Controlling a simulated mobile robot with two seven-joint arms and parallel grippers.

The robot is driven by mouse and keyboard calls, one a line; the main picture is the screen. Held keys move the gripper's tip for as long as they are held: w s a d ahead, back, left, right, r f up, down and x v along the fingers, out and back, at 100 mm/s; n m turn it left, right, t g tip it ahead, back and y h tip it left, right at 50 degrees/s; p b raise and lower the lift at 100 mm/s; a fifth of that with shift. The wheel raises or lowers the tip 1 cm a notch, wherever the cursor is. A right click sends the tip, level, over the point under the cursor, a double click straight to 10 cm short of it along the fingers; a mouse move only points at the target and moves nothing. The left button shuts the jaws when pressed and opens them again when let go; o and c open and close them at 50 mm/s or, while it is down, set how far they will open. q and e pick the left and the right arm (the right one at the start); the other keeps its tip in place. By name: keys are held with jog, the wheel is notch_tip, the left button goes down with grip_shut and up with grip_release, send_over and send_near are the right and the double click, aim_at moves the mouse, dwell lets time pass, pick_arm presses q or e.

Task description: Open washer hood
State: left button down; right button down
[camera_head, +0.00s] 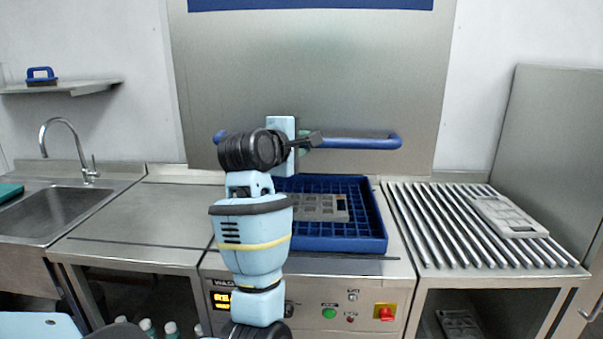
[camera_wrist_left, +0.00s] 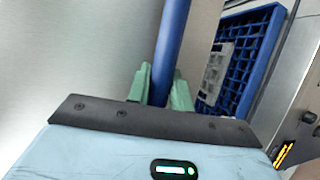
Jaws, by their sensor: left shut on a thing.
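The washer hood (camera_head: 330,75) is a tall steel panel, raised above the washer bed with its lower edge behind the blue rack. A blue bar handle (camera_head: 365,143) runs across its lower front. My left gripper (camera_head: 304,142) is shut on the handle near its middle. In the left wrist view the green fingers (camera_wrist_left: 160,88) sit on both sides of the blue bar (camera_wrist_left: 172,45). My right gripper is not in view.
A blue rack (camera_head: 345,243) holding a grey mould (camera_head: 318,207) sits on the washer bed. A roller table (camera_head: 440,235) with another grey mould (camera_head: 507,216) is at right. A sink (camera_head: 75,210) and tap (camera_head: 88,170) are at left. A control panel with buttons (camera_head: 329,313) is below.

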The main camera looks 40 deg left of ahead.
pick_arm(q)
jog(key=shift+r, duration=1.5)
jog(key=c, duration=1.3)
grip_release()
jog(key=shift+o, duration=0.2)
jog(key=v, duration=0.7)
jog(key=shift+s, duration=0.4)
